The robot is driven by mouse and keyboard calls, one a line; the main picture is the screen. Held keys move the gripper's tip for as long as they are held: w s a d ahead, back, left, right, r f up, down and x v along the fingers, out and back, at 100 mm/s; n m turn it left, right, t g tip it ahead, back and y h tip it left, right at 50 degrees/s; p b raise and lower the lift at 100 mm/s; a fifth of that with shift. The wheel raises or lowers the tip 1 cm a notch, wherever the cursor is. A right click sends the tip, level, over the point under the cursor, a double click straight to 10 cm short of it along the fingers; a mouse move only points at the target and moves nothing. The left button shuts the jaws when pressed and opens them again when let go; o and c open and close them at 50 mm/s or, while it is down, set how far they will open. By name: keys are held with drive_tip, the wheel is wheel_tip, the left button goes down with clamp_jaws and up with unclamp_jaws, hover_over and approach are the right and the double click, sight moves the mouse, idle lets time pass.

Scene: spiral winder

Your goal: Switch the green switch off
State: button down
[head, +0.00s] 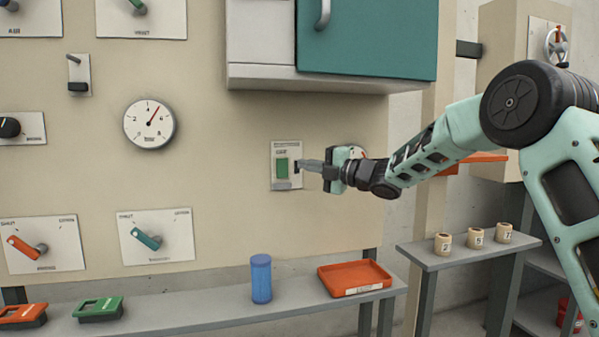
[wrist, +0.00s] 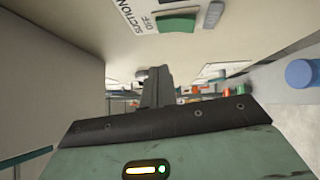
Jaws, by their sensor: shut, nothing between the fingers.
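The green switch (head: 282,168) is a green rocker on a small pale plate (head: 287,185) on the beige wall panel. In the wrist view the green switch (wrist: 176,23) shows at the top, beside lettering that reads SUCTION and OFF. My gripper (head: 301,165) is shut and empty. It points left along the wall, its tips at the right side of the switch plate, and seems just right of the rocker. In the wrist view my gripper's fingers (wrist: 155,80) stand below the switch in the picture. I cannot tell whether the tips touch the plate.
A teal-doored cabinet (head: 368,38) juts out above the switch. A round gauge (head: 149,124) is to the left. Below, a grey shelf (head: 210,310) bears a blue cylinder (head: 261,278) and an orange tray (head: 355,275). Another gauge is partly hidden behind my gripper.

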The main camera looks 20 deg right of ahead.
drive_tip(key=b+v, duration=0.1)
drive_tip(key=v, duration=0.5)
drive_tip(key=shift+r+b, duration=0.3)
drive_tip(key=shift+r, duration=0.15)
drive_tip(key=s+a+f+m+g+h, duration=0.3)
drive_tip(key=s+a+f+m+h, duration=0.5)
drive_tip(key=s+a+f+m, duration=0.6)
drive_tip(key=s+f+m+g+h, duration=0.1)
drive_tip(key=s+f+m+g, duration=0.1)
drive_tip(key=s, duration=0.9)
drive_tip(key=s+f+m+g+h, duration=0.2)
drive_tip(key=s+f+g, duration=0.3)
drive_tip(key=s, duration=0.6)
drive_tip(key=s+f+m+g+h, duration=0.1)
drive_tip(key=s+f, duration=0.4)
drive_tip(key=s, duration=0.6)
drive_tip(key=shift+d+m+g+h, duration=0.35)
drive_tip(key=shift+m+g, duration=0.35)
drive_tip(key=shift+g, duration=0.5)
drive_tip(key=shift+s+a, duration=0.1)
